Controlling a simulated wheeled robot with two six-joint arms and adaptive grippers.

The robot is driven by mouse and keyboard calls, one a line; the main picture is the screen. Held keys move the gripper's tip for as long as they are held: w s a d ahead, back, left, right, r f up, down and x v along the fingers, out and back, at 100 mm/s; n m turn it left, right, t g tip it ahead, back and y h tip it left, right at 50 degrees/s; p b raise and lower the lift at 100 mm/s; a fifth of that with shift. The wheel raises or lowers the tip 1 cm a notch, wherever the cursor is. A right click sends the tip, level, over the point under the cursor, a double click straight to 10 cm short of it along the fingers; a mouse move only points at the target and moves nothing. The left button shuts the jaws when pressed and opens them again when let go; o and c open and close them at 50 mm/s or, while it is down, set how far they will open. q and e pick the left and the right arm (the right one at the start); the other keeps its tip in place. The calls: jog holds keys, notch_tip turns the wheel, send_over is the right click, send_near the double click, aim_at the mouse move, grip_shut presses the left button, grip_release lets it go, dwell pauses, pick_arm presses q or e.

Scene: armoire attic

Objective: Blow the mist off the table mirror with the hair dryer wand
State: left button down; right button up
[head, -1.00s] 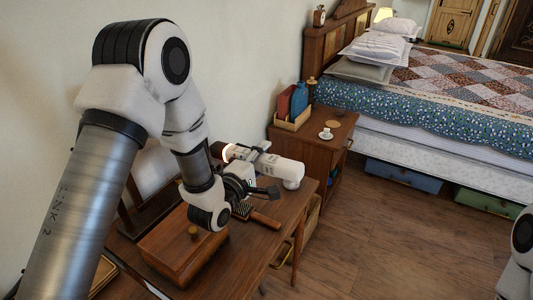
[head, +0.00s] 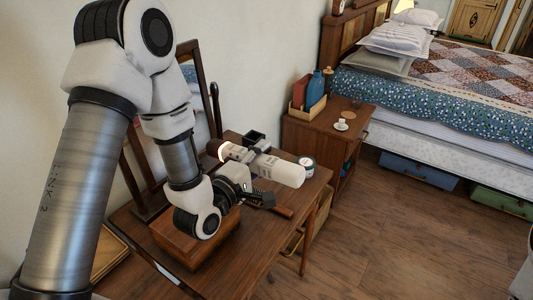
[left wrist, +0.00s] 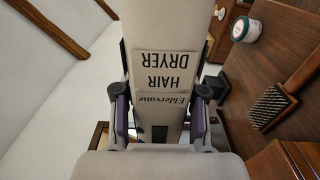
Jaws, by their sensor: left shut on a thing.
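The white hair dryer wand (head: 281,171) lies level above the table, with a glowing ring near its dark left end. My left gripper (head: 248,175) is shut around the wand's body. In the left wrist view, the wand (left wrist: 163,60) shows its upside-down "Eldervane HAIR DRYER" label between the two fingers of my left gripper (left wrist: 160,100). The table mirror (head: 215,108) stands in a dark wooden frame at the back left of the table. My left arm hides much of it, and I cannot tell how misted the glass is. My right gripper is out of view.
A wooden box (head: 192,248) stands on the table (head: 255,240) under my left arm. A brush (left wrist: 272,107), a small tin (head: 306,165) and a dark open holder (head: 254,139) are near the wand. A nightstand (head: 325,127) and a bed stand beyond. The floor at right is clear.

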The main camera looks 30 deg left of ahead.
pick_arm(q)
jog(key=shift+s, duration=0.15)
jog(key=w+r+p, duration=0.5)
jog(key=r, duration=0.1)
jog(key=shift+d, duration=0.35)
dwell(0.3)
jog(key=d, duration=0.5)
jog(key=shift+s+r, duration=0.25)
jog(key=shift+s, duration=0.15)
jog(key=shift+a, duration=0.1)
